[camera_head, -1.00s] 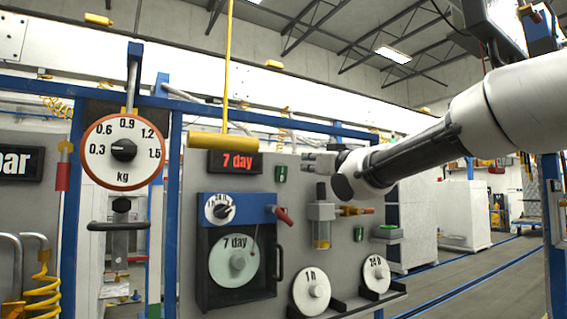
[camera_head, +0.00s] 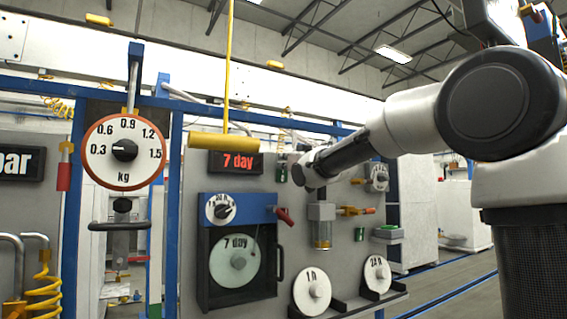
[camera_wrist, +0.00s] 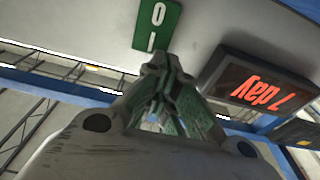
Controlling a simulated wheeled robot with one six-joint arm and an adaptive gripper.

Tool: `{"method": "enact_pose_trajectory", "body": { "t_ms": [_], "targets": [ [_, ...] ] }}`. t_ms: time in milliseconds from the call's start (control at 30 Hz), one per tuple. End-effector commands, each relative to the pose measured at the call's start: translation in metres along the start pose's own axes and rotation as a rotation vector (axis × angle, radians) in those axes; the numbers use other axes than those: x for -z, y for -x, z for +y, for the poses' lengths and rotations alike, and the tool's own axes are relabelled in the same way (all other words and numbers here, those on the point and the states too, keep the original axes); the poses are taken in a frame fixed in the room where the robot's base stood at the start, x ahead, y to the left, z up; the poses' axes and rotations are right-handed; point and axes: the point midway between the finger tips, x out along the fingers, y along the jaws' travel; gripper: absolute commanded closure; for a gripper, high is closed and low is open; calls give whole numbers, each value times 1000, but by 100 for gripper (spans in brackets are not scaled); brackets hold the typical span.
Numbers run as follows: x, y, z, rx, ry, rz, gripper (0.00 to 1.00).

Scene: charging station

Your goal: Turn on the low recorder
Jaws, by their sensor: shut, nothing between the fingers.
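A recorder (camera_head: 203,262) with a blue top, a small dial and a round "7 day" chart behind a black door frame hangs low on the grey panel in the head view. A small green switch plate (camera_head: 281,173) is up and to its right, partly close to my arm's end. In the wrist view the green plate (camera_wrist: 158,24) shows white "O" and "I" marks. My gripper (camera_wrist: 160,64) is shut and empty, its tips over or just short of the plate's "I" end; contact cannot be told. In the head view my gripper's fingers are mostly hidden by the wrist.
A red "7 day" display (camera_head: 236,163) is left of the switch, and a yellow bar (camera_head: 222,142) hangs above it. Below my arm are a glass cup fitting (camera_head: 321,225) and loose discs (camera_head: 311,291). Another green plate (camera_head: 359,234) sits lower right.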

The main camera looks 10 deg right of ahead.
Motion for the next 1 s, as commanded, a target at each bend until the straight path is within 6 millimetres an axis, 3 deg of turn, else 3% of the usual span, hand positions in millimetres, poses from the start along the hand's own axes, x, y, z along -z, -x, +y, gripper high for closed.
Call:
{"method": "enact_pose_trajectory", "body": {
  "t_ms": [567,1000],
  "targets": [
    [2,-16,0,0,1,1,100],
    [5,-14,-2,1,0,1,100]
  ]
}}
